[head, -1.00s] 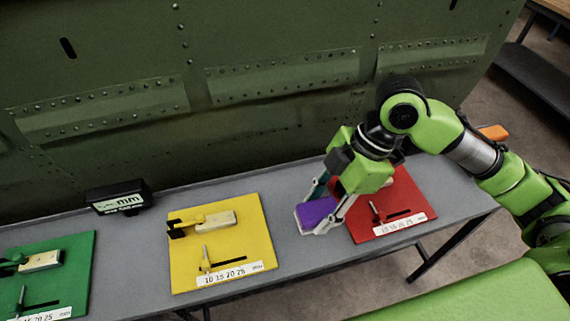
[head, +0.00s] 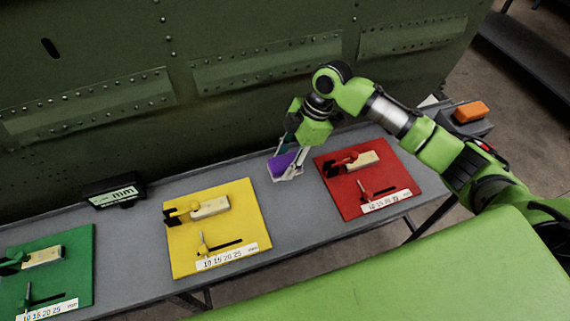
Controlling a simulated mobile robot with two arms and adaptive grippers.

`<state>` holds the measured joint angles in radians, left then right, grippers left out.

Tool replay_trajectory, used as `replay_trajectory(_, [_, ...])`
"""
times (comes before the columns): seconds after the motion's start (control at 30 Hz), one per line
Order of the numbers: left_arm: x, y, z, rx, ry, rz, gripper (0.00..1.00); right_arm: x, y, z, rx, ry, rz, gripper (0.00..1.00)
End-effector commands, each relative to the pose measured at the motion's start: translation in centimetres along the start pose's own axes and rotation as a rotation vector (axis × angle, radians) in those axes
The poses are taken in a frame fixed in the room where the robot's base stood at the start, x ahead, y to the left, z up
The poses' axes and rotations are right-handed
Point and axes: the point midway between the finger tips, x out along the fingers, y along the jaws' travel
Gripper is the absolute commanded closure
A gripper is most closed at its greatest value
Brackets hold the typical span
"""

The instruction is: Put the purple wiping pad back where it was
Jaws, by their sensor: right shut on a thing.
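The purple wiping pad (head: 281,164) is between the fingers of my right gripper (head: 287,170). My right gripper is shut on it, over the grey bench between the yellow board and the red board. Part of the pad is hidden by the fingers. I cannot tell whether the pad touches the bench top or hangs just above it. My left gripper is not in view.
The grey bench (head: 300,205) carries a green board (head: 75,258), a yellow board (head: 183,262) and a red board (head: 350,205). A black display (head: 113,191) stands at the back left. An orange block (head: 470,111) lies at the far right. The riveted green panel (head: 240,40) rises behind.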

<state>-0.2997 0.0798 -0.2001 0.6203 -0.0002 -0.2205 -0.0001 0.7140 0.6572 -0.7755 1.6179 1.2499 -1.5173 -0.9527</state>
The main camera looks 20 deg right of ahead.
Motion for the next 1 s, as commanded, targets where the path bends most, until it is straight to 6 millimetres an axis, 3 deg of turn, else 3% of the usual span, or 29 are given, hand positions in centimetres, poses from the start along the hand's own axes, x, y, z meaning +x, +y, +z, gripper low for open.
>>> replay_trajectory(0.4, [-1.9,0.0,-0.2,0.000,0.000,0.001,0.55,3.5,0.7,1.4,0.000,0.000,0.000,0.80])
replay_trajectory(0.77, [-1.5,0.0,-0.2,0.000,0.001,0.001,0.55,4.0,0.8,1.7,0.000,0.000,0.002,0.80])
replay_trajectory(0.8, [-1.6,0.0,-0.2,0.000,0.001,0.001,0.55,3.9,0.8,1.6,0.000,0.000,0.002,0.52])
replay_trajectory(0.83, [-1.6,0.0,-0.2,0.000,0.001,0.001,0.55,3.9,0.8,1.6,0.000,0.000,0.002,0.46])
replay_trajectory(1.0, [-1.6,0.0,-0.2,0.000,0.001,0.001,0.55,3.9,0.8,1.6,0.000,0.000,0.002,0.46])
